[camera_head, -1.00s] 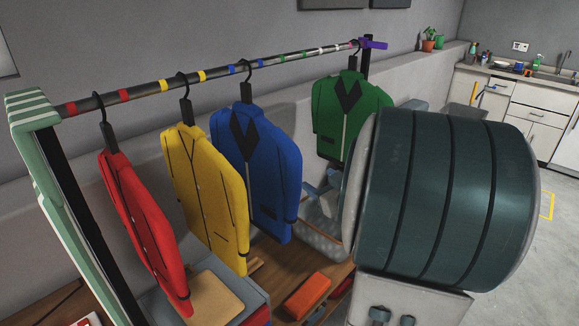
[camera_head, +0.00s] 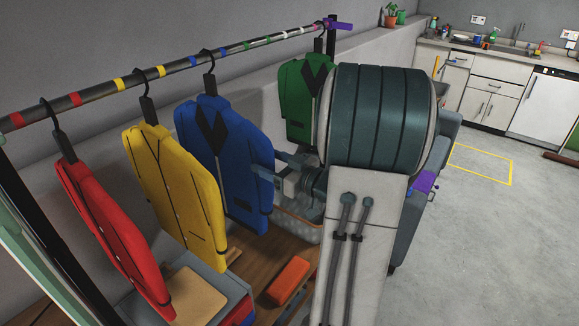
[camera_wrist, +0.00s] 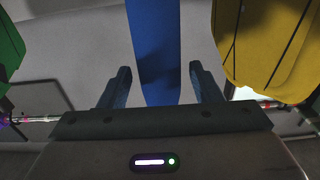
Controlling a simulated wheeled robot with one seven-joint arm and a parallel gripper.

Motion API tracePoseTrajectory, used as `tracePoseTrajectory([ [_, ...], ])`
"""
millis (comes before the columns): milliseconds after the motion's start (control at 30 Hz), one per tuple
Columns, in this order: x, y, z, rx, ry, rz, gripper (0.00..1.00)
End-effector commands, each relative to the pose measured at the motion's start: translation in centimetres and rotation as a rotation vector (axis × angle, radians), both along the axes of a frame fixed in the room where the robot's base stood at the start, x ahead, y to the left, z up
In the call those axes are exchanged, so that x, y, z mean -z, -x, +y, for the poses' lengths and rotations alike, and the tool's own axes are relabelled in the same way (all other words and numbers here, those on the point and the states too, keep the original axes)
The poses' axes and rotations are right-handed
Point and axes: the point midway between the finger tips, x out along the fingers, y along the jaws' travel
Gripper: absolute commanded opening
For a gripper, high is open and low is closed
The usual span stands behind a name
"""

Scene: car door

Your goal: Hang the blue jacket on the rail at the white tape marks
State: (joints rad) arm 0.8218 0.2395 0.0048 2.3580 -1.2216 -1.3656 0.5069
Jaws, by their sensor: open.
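The blue jacket (camera_head: 222,160) hangs by its black hook on the rail (camera_head: 160,69), between the yellow jacket (camera_head: 175,195) and the green jacket (camera_head: 295,100). White tape marks (camera_head: 284,35) show on the rail's far part, beyond the green marks and near its purple end. My gripper (camera_head: 268,174) is open at the right edge of the blue jacket, partly hidden by my arm. In the wrist view the blue jacket (camera_wrist: 155,45) appears edge-on between the two open fingers (camera_wrist: 162,85), with space on both sides.
A red jacket (camera_head: 110,235) hangs at the near end of the rail. Below are a wooden bench (camera_head: 270,255), an orange object (camera_head: 289,280) and a grey box (camera_head: 215,295). A wall stands behind the rail. Open floor (camera_head: 470,240) lies to the right.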

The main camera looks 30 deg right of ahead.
Motion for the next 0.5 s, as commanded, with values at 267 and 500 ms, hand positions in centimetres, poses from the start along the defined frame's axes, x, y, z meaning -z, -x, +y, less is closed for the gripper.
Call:
tracePoseTrajectory([
  [267, -0.1, -4.2, 1.5, -0.001, 0.000, 0.000, 0.58],
  [500, 0.0, -5.4, 1.9, 0.002, 0.000, 0.001, 0.58],
])
